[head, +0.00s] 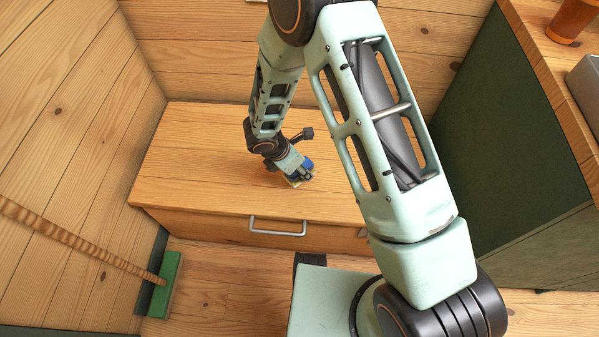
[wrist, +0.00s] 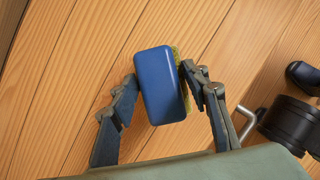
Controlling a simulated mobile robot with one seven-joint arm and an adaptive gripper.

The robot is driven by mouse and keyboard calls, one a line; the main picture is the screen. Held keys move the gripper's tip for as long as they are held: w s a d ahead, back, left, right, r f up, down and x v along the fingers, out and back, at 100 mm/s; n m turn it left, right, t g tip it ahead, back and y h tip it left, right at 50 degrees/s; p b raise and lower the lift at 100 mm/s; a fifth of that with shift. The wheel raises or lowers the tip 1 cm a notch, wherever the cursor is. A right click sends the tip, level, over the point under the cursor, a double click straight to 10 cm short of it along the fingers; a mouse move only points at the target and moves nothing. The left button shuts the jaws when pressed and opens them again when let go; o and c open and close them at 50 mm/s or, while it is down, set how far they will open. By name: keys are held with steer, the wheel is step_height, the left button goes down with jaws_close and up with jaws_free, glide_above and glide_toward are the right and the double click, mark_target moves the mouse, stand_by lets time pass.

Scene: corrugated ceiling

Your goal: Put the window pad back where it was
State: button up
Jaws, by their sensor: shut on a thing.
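The window pad (wrist: 160,86) is a blue block with a yellow-green underside, between the two fingers of my gripper (wrist: 165,95) in the wrist view. My gripper is shut on it, one finger on each side. In the head view the pad (head: 296,181) is small and partly hidden by my gripper (head: 301,174), over the wooden top of the drawer cabinet (head: 200,165). I cannot tell whether the pad touches the wood.
The cabinet's drawer front has a metal handle (head: 277,228). A green broom (head: 164,285) leans at the lower left. A dark green cabinet (head: 510,140) stands at the right, with an orange cup (head: 570,20) and a grey box (head: 588,82) on its wooden top. The left cabinet top is clear.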

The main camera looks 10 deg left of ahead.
steer(key=shift+w+f, duration=0.4)
steer(key=shift+f, duration=0.05)
steer(key=f, duration=0.1)
steer(key=f+b, duration=0.1)
steer(key=f, duration=0.2)
steer(key=shift+w+a+b, duration=0.1)
steer(key=shift+w+b, duration=0.2)
steer(key=shift+r, duration=0.15)
steer(key=o, duration=1)
steer(key=p+v, duration=0.3)
steer(key=v, duration=0.9)
